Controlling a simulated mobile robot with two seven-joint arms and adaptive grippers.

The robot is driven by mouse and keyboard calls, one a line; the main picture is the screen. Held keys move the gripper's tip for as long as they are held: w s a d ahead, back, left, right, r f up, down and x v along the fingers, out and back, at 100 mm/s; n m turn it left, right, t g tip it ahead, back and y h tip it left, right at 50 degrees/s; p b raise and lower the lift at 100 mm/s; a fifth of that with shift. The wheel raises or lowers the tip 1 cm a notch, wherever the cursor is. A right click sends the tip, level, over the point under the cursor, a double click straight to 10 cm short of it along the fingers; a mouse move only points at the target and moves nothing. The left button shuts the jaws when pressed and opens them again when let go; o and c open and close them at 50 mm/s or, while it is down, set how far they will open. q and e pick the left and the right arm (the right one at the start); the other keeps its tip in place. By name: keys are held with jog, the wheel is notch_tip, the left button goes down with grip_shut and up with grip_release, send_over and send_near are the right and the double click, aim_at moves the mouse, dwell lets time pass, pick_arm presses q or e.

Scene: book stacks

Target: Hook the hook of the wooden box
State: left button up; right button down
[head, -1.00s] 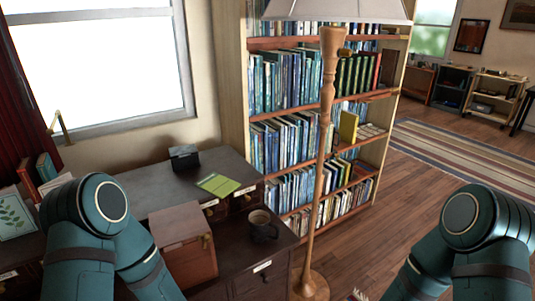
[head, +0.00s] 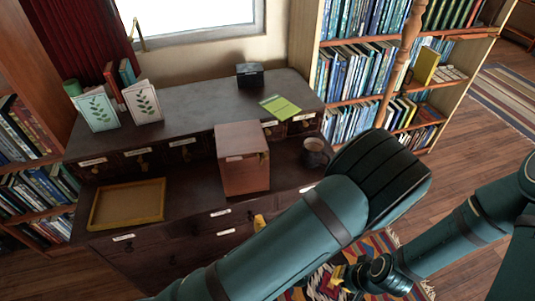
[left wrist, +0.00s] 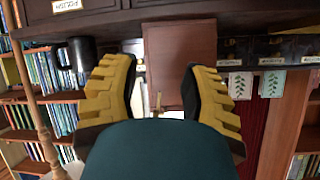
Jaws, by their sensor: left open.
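The wooden box (head: 243,172), reddish brown with its lid down, stands on the desk. Its small brass hook (head: 264,157) is at the upper front right; I cannot tell whether it is fastened. In the left wrist view the box (left wrist: 172,62) appears upside down between the fingers, with the brass hook (left wrist: 158,102) near its lower edge. My left gripper (left wrist: 158,92) is open and empty, facing the box.
A mug (head: 315,151) stands just right of the box. A yellow-rimmed tray (head: 128,204) lies to its left. Behind are a green notepad (head: 281,107), a dark small box (head: 250,74) and leaf-print cards (head: 98,112). Bookshelves flank the desk. The desk between tray and box is clear.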

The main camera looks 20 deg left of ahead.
aim_at(267, 157)
pick_arm(q)
notch_tip(267, 157, up, 11)
jog(key=w+d+t+y+p, duration=0.1)
jog(key=d+t+y, duration=0.15)
jog(key=t, duration=0.25)
jog(key=x, duration=1.4)
jog(key=shift+s+a+f, duration=0.1)
jog(key=shift+a, duration=0.3)
grip_shut()
